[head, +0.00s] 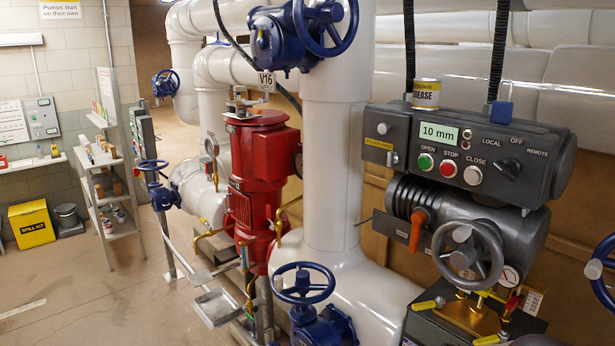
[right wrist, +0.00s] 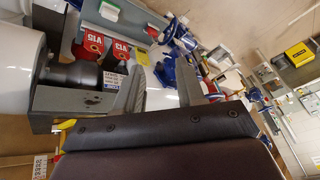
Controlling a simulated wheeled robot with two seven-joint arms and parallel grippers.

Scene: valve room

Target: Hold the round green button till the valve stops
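The round green button (head: 425,162) sits under the word OPEN on the dark grey control box (head: 470,152) of the valve drive, at the right of the head view. A red STOP button (head: 449,168) and a white CLOSE button (head: 473,175) are to its right. The display (head: 438,133) above reads 10 mm. Neither gripper shows in the head view, and nothing touches the green button. In the right wrist view my right gripper (right wrist: 162,70) has its two grey fingers apart with nothing between them. The green button cannot be made out there. My left gripper is out of view.
A black selector knob (head: 509,168) marked LOCAL, OFF, REMOTE is right of the buttons. A grease tin (head: 426,94) and blue padlock (head: 503,106) are on the box. A grey handwheel (head: 467,253) and orange lever (head: 417,230) stick out below. Red tags (right wrist: 92,42) hang in the wrist view.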

